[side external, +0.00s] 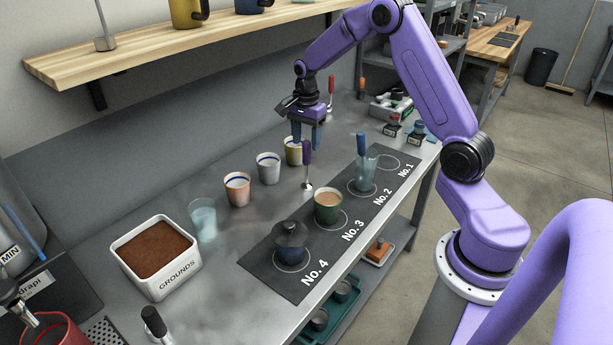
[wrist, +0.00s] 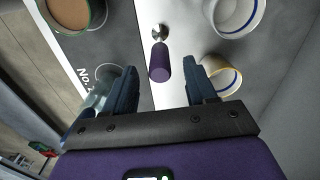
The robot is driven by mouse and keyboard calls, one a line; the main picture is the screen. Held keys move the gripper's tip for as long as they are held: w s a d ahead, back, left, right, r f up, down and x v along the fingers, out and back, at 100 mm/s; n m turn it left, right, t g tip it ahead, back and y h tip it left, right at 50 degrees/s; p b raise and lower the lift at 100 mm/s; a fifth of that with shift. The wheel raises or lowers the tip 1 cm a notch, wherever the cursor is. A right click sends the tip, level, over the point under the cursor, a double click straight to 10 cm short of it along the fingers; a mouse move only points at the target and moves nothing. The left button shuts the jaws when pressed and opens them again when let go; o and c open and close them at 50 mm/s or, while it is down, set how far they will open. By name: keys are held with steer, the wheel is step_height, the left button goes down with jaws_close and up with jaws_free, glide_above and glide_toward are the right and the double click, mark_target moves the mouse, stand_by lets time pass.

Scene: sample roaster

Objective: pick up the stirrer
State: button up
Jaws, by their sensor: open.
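A stirrer with a purple handle (side external: 307,153) stands upright on its small round metal foot, on the grey counter beside the dark numbered mat. In the wrist view its handle (wrist: 159,64) points toward the camera, and the metal foot shows beyond it. My gripper (side external: 307,144) is above the stirrer, pointing down. Its two dark blue fingers (wrist: 160,70) are open, one on either side of the handle's line in the wrist view, with a gap to each side. Whether the fingertips are down level with the handle top is hard to tell.
A yellowish cup (side external: 293,152) and a white cup (side external: 268,170) stand close by. The mat (side external: 262,262) bears a green cup (side external: 327,209), a lidded dark pot (side external: 290,240) and a glass (side external: 363,178) with a blue-handled tool. A grounds bin (side external: 160,280) stands at the left.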

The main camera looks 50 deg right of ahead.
mark_target(306, 161)
steer(key=shift+f, duration=2.65)
jaws_close()
